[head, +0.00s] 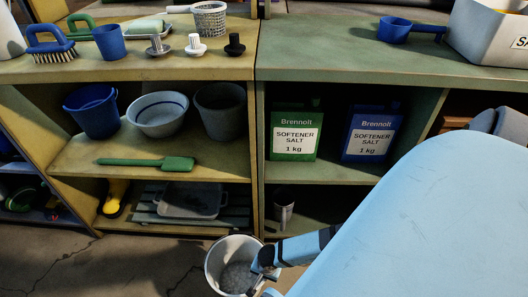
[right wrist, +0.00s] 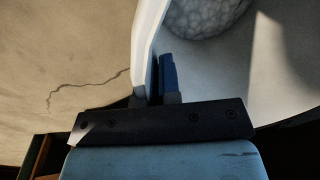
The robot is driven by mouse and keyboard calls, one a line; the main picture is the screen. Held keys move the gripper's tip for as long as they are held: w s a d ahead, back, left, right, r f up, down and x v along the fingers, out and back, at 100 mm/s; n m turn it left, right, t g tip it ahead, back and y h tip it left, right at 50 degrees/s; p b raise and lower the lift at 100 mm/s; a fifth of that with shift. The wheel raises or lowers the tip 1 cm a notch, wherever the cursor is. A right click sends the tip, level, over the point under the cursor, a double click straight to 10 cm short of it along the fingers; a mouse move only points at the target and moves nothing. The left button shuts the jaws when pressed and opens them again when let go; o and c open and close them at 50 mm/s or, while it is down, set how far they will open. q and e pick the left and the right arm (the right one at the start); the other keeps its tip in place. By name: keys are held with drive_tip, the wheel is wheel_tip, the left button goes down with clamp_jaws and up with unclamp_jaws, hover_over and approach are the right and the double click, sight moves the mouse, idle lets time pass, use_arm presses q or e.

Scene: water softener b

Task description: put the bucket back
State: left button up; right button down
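A whitish bucket (head: 213,262) is low in front of the shelves, its open top facing up. Something grey and mottled shows inside it. I cannot tell whether it rests on the floor. My right gripper (head: 262,278) reaches its right rim. In the right wrist view the bucket's pale wall (right wrist: 147,35) passes between the close-set fingers of my right gripper (right wrist: 155,85), with the blue finger inside the bucket and the other finger mostly hidden behind the wall. The gripper looks shut on the rim. My left gripper is not in view.
Bare floor (head: 110,265) lies left.

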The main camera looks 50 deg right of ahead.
wheel_tip(320, 180, down, 4)
drive_tip(key=shift+a+f+b, duration=0.1)
drive_tip(key=shift+b, duration=0.95)
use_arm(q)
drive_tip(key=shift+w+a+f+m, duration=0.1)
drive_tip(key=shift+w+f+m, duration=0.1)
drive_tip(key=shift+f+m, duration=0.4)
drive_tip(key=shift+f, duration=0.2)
use_arm(e)
drive_tip(key=shift+f, duration=0.1)
drive_tip(key=c, duration=1.3)
unclamp_jaws()
drive_tip(key=shift+c, duration=0.2)
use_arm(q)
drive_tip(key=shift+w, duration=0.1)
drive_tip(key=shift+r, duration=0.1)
